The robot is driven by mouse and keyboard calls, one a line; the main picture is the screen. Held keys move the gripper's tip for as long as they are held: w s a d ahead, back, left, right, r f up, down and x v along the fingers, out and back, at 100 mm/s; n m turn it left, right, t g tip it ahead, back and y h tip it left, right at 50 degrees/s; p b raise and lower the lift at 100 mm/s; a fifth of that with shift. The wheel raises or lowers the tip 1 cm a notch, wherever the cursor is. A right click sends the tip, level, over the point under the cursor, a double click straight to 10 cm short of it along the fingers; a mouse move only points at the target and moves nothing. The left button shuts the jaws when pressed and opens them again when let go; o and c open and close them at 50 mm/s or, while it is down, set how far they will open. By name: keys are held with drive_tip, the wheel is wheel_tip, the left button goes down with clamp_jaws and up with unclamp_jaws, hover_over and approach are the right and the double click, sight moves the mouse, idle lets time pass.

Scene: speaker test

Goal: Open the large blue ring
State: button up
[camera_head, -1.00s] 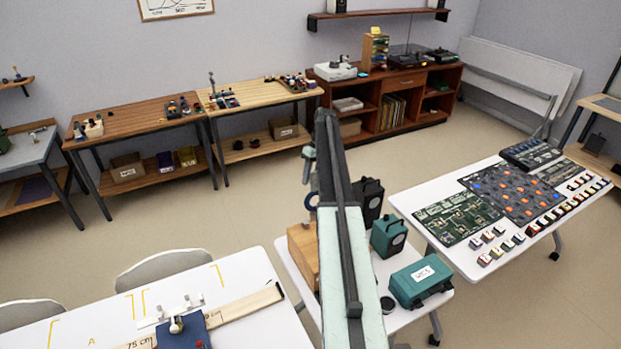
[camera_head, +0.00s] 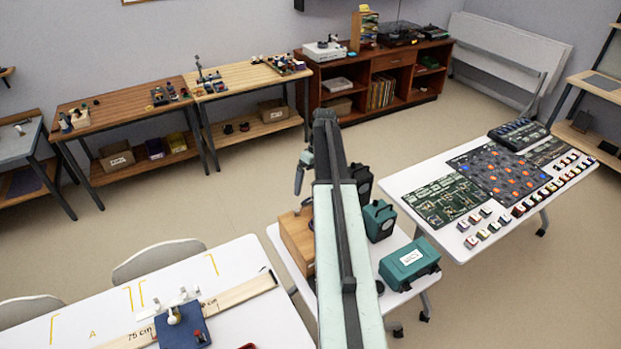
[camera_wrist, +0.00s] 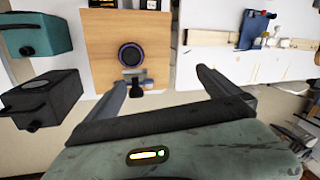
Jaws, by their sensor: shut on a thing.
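A round dark disc with a blue-purple rim, the blue ring (camera_wrist: 131,55), shows on the wooden box (camera_wrist: 98,48) in the wrist view. A small black piece with a grey bracket (camera_wrist: 137,83) sits just below the ring. My gripper (camera_wrist: 162,78) shows two grey fingers, the left one close beside that black piece. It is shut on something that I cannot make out. In the head view my gripper (camera_head: 299,182) hangs just above the wooden box (camera_head: 294,244), and my arm hides part of the box.
A teal box (camera_head: 409,264) stands to the right on the same white table, with another teal case (camera_head: 378,221) and a black case behind it. A white table (camera_head: 60,315) with a ruler and blue base lies left. A table with circuit boards (camera_head: 440,200) stands right.

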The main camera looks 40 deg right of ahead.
drive_tip(key=shift+a+r, duration=0.2)
drive_tip(key=shift+a, duration=0.35)
drive_tip(key=shift+a+r, duration=0.15)
drive_tip(key=shift+a, duration=0.35)
drive_tip(key=shift+s+r, duration=0.45)
drive_tip(key=shift+r, duration=0.2)
drive_tip(key=c, duration=0.6)
drive_tip(key=d+r+p, duration=0.1)
drive_tip(key=r+p, duration=0.1)
drive_tip(key=w+d+r+p, duration=0.1)
drive_tip(key=r+p, duration=0.2)
drive_tip(key=w+d+r+p, duration=0.1)
drive_tip(key=r+p, duration=0.1)
drive_tip(key=p, duration=0.1)
drive_tip(key=shift+w+d+r, duration=0.15)
drive_tip(key=shift+w+d, duration=0.1)
drive_tip(key=shift+d, duration=0.1)
